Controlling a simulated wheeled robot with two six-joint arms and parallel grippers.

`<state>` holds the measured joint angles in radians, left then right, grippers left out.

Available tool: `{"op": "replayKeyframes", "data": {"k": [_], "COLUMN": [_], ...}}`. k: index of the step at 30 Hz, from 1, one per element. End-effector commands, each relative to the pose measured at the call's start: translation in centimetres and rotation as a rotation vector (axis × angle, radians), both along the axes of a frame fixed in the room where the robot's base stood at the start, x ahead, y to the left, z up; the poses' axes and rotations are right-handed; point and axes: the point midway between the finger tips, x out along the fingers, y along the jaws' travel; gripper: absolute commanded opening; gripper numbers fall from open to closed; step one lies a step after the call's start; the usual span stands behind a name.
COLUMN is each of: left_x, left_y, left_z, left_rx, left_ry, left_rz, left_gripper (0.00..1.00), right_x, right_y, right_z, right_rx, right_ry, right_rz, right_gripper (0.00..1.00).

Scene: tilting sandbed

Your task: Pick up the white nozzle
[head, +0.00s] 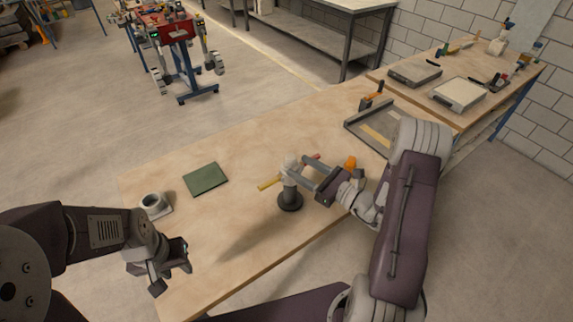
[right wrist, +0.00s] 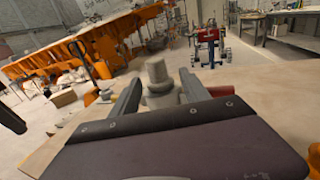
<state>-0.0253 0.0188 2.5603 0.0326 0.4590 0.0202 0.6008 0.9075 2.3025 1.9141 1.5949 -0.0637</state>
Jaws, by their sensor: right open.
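In the right wrist view the nozzle (right wrist: 156,73) shows between the two open fingers (right wrist: 160,92); contact cannot be told. My left gripper (head: 171,274) is open and empty near the table's left front edge, well away from the nozzle.
A yellow rod end (head: 268,183) and a red one (head: 312,157) flank the stand. A green square (head: 205,179) and a grey-white ring on a small plate (head: 154,204) lie left. A grey tray (head: 357,123) is at the back right. The table between the green square and the stand is clear.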

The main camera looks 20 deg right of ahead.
Motion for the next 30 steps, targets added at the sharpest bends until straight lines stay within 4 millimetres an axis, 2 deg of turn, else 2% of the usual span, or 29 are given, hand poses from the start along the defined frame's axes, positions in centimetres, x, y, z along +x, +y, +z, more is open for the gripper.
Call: {"op": "replayKeyframes", "data": {"k": [3,8,16,24,30], "left_x": [0.0,0.0,0.0,0.0,0.0], "left_y": [0.0,0.0,0.0,0.0,0.0], "left_z": [0.5,0.6,1.8,1.7,1.7], "left_rx": [0.000,0.000,0.000,0.000,0.000], "left_ry": [0.000,0.000,0.000,0.000,0.000], "left_rz": [0.000,0.000,0.000,0.000,0.000], "left_gripper": [0.36,0.36,0.36,0.36,0.36], "right_x": [1.2,1.7,5.3,5.8,5.8], "right_y": [1.0,1.3,3.9,4.1,4.0], "right_z": [0.2,0.1,0.1,0.0,0.0], "right_rx": [0.000,-0.001,-0.001,-0.001,-0.001], "right_ry": [0.000,-0.001,0.002,0.000,0.000], "right_rz": [0.004,0.004,0.006,0.003,0.003], "right_gripper": [0.54,0.54,0.54,0.54,0.01]}}
